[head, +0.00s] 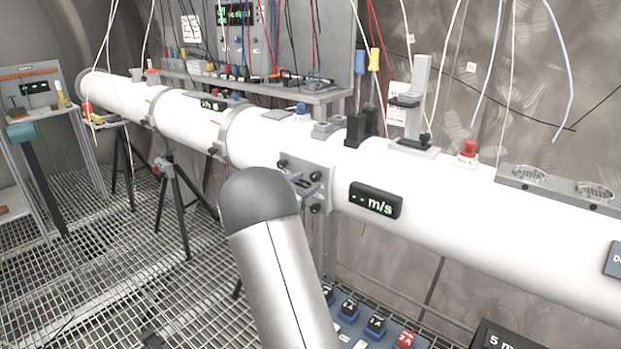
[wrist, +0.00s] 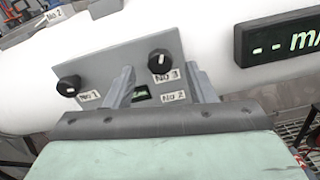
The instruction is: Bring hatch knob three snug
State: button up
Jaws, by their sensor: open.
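The hatch plate (wrist: 115,72) is a grey panel on the white tube in the wrist view. Knob three (wrist: 160,61), black with a white mark pointing up, sits at its upper right above the label "NO 3". Knob one (wrist: 68,86) is at the left by its own label. The "NO 2" label (wrist: 173,97) shows lower down; its knob is hidden. My gripper (wrist: 162,76) is open and empty, its two grey fingers apart with knob three in the gap between them in the picture; I see no contact. In the head view the hatch plate (head: 305,166) is partly behind my arm.
A black "m/s" display (head: 375,200) is mounted on the tube (head: 450,225) just right of the hatch. A red button (head: 468,148) and a grey upright bracket (head: 418,100) stand on top. A blue button panel (head: 372,320) is below. Hanging cables cross the background.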

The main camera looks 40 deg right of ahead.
aim_at(315, 177)
jog(key=shift+x, duration=1.4)
jog(key=c, duration=1)
